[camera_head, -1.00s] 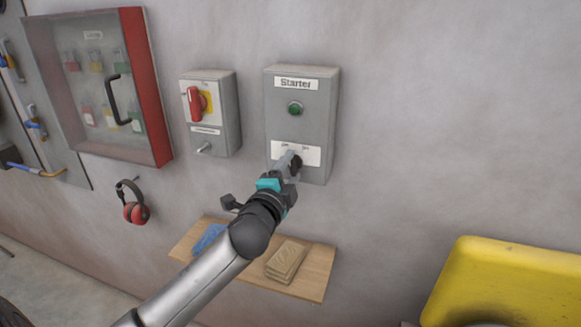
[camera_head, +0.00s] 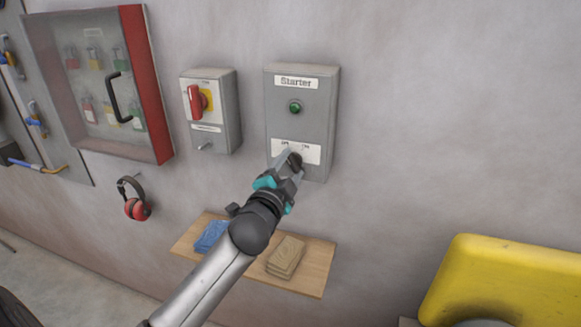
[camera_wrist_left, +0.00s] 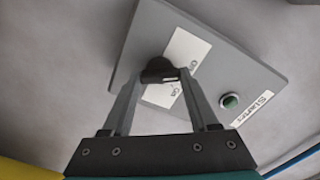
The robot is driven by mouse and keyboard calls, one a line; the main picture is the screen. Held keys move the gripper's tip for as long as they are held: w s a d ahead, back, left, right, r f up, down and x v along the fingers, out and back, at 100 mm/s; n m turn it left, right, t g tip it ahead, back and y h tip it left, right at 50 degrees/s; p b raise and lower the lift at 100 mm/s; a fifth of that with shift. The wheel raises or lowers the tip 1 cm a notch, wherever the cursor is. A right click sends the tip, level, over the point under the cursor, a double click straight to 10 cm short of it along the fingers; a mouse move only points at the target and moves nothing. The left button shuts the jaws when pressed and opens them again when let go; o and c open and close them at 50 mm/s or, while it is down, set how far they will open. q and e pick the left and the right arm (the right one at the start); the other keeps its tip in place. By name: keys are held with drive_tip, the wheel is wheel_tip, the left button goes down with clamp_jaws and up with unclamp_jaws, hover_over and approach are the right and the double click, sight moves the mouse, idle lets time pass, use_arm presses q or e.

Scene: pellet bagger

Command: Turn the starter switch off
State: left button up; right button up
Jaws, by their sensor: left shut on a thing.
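The starter box (camera_head: 301,125) is a grey panel on the wall, labelled "Starter", with a green button (camera_head: 295,107) above a white OFF/ON label. The starter switch (camera_head: 296,160) is a dark knob at this label, partly hidden by my gripper; its pointing direction is hard to tell. My left gripper (camera_head: 292,164) is at the lower part of the box, shut on the knob. In the left wrist view the dark knob (camera_wrist_left: 158,71) sits between the two fingertips (camera_wrist_left: 158,80), and the green button (camera_wrist_left: 230,101) is off to the right. My right gripper is not in view.
Left of the starter hangs a grey box with a red rotary handle (camera_head: 196,102). Further left are a red-framed padlock cabinet (camera_head: 146,85) and red earmuffs (camera_head: 136,208). A wooden shelf (camera_head: 312,272) lies below, and a yellow bin (camera_head: 500,270) stands at lower right.

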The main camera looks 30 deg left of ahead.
use_arm(q)
drive_tip(key=o, duration=1.4)
drive_tip(key=shift+s, duration=0.1)
drive_tip(key=b+v, duration=0.1)
drive_tip(key=v, duration=1.4)
drive_tip(key=shift+d, duration=0.15)
